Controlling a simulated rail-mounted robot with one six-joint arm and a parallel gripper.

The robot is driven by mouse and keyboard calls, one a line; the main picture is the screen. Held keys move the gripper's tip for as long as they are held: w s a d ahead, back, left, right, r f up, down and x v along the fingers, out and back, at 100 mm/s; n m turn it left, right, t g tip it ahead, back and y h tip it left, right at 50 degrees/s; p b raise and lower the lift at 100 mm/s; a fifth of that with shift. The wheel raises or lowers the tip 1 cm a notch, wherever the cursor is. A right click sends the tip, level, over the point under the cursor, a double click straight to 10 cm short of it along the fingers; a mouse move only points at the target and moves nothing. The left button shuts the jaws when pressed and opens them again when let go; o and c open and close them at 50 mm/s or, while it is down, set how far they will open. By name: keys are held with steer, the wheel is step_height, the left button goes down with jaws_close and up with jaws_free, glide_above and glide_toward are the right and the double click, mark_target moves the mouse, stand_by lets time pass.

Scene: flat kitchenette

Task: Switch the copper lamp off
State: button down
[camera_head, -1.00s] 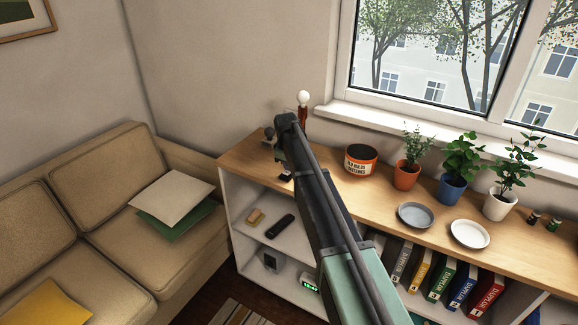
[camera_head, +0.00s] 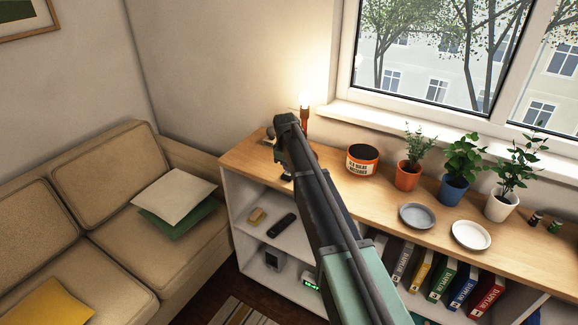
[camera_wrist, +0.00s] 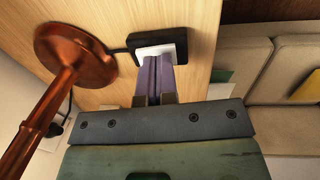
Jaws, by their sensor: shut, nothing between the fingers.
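The copper lamp (camera_head: 305,121) stands at the back left of the wooden shelf top, partly hidden by my arm. Its bulb is lit and glows on the wall. In the wrist view its round copper base (camera_wrist: 72,57) and stem are at the left. Beside the base, a black switch box with a white rocker (camera_wrist: 160,49) lies on the wood, joined to the lamp by a dark cable. My gripper (camera_wrist: 161,62) is shut and empty, its fingertips at the lower edge of the rocker. Whether they touch it I cannot tell. The head view mostly hides the fingers behind my arm.
A labelled pot (camera_head: 362,160), potted plants (camera_head: 461,165) and two dishes (camera_head: 417,216) stand further right on the shelf top (camera_head: 375,197). Binders and small items fill the shelves below. A beige sofa (camera_head: 95,200) is at the left. A window is behind.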

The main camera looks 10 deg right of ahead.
step_height(320, 180, up, 14)
steer(key=s+a+p, duration=0.1)
steer(key=p, duration=1.1)
steer(key=shift+s+f+p, duration=0.15)
steer(key=shift+f+p, duration=0.1)
steer(key=shift+p, duration=0.15)
steer(key=shift+a, duration=0.1)
steer(key=b, duration=1.4)
glide_toward(288, 173)
steer(key=f, duration=0.2)
steer(key=w+d+f, duration=0.1)
steer(key=f, duration=0.1)
steer(key=w+d+f, duration=0.1)
steer(key=f, duration=0.2)
steer(key=shift+w+d+f, duration=0.1)
steer(key=shift+w, duration=0.1)
